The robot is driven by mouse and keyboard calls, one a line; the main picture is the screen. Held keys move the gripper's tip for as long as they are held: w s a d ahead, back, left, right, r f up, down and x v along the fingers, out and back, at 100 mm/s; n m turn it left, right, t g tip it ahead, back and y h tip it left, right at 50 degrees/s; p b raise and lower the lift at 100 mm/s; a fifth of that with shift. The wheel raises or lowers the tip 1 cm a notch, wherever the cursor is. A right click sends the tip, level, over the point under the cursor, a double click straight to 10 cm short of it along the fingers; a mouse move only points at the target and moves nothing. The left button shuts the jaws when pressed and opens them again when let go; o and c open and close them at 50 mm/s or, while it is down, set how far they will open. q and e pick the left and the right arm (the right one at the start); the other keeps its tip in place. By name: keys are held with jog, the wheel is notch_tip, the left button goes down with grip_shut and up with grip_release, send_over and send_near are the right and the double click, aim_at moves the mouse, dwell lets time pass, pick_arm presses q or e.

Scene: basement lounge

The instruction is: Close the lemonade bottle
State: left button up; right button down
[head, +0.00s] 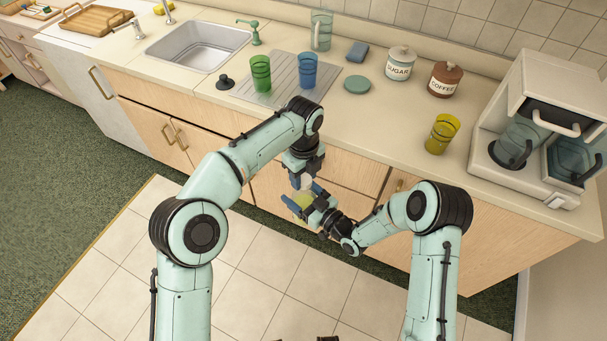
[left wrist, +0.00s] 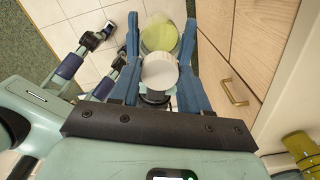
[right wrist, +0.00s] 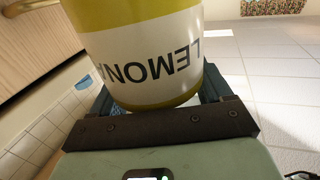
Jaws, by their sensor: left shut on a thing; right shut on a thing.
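The lemonade bottle (head: 301,201) is yellow-green with a white label band; its lettering shows in the right wrist view (right wrist: 150,60). My right gripper (head: 308,207) is shut on the bottle and holds it in the air in front of the counter. A round white cap (left wrist: 160,72) is between the fingers of my left gripper (left wrist: 161,62), which is shut on it. In the left wrist view the bottle (left wrist: 159,36) shows behind the cap. In the head view my left gripper (head: 304,178) is just above the bottle. I cannot tell whether cap and bottle touch.
The counter behind carries a green cup (head: 260,73), a blue cup (head: 307,70), sugar (head: 400,64) and coffee (head: 445,79) jars, a yellow cup (head: 441,134) and a coffee machine (head: 530,150). Wooden cabinet fronts (head: 345,170) are close behind the grippers. The tiled floor is clear.

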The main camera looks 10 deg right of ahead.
pick_arm(q)
jog(key=m, duration=1.1)
jog(key=shift+d+m, duration=0.1)
jog(key=shift+m, duration=0.3)
jog(key=shift+f+m, duration=0.1)
jog(key=shift+m, duration=1.1)
jog(key=o, duration=1)
jog(key=shift+s, duration=0.1)
jog(key=shift+r, duration=2.3)
jog(key=shift+c, duration=0.2)
